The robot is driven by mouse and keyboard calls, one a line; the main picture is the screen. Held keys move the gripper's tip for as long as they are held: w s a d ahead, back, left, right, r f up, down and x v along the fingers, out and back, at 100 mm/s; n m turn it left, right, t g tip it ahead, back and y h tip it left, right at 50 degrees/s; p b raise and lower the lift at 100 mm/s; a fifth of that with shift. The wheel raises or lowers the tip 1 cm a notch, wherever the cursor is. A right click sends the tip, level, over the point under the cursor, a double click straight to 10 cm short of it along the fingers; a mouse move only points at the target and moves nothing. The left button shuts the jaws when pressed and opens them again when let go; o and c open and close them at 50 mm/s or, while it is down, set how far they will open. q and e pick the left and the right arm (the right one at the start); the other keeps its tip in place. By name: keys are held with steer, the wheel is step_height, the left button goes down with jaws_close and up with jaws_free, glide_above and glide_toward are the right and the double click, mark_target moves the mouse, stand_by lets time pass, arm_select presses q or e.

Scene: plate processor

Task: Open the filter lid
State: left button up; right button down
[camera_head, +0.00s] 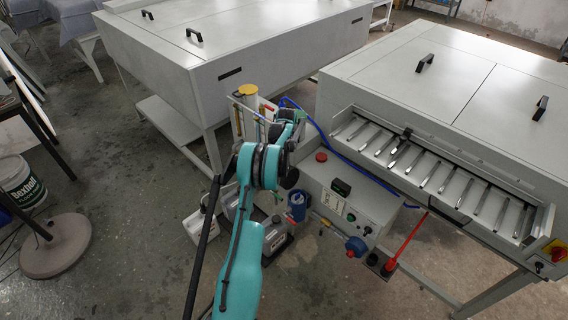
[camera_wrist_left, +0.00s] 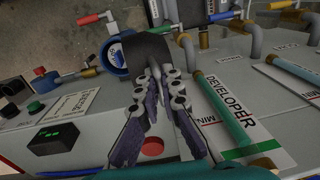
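No part is clearly labelled as the filter lid. A blue round canister (camera_wrist_left: 115,52) with a white mark is at the upper left of the wrist view. A blue cylinder (camera_head: 298,204) stands beside the grey control box in the head view. In the head view the arm partly hides the gripper. My right gripper is out of view.
The grey control box (camera_head: 340,190) has a display and knobs. Coloured pipes, including a green one at the DEVELOPER label (camera_wrist_left: 222,110), are close to the gripper's right. A large processor with rollers (camera_head: 450,182) stands at right.

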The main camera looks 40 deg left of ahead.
arm_select(q)
steer(key=o, duration=0.5)
steer(key=shift+s+a+f, duration=0.15)
steer(key=shift+s+f, duration=0.1)
step_height(320, 180, up, 12)
steer(key=d, duration=0.1)
steer(key=shift+w, duration=0.2)
steer(key=shift+r, duration=0.1)
